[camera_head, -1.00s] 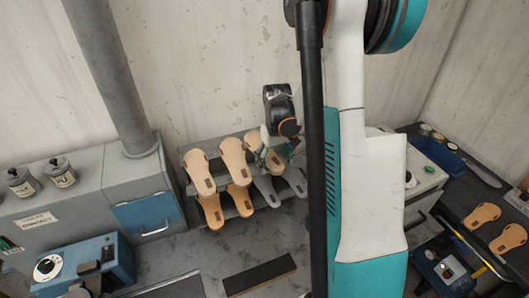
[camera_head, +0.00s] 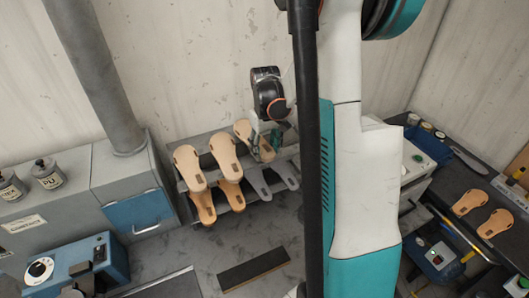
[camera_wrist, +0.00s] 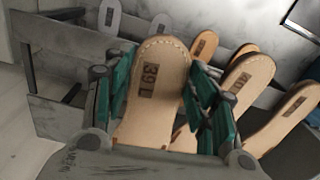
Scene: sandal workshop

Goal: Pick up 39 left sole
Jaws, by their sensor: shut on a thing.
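The 39 left sole, tan with a stitched rim and a dark "39 L" stamp, stands upright in the middle of the wrist view (camera_wrist: 160,60). My gripper (camera_wrist: 158,100), with teal finger pads on both sides of the sole, is shut on it. In the head view my gripper (camera_head: 268,138) is at the right end of the upper rack row, and the sole's rounded top (camera_head: 242,128) shows just left of it. The sole's lower part is partly hidden by the fingers.
A grey rack (camera_head: 205,140) holds more tan soles (camera_head: 189,165) to the left and grey soles (camera_head: 258,182) below. In the wrist view, other tan soles (camera_wrist: 246,80) stand close on the right. A dark bench (camera_head: 490,190) with two soles is at the right.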

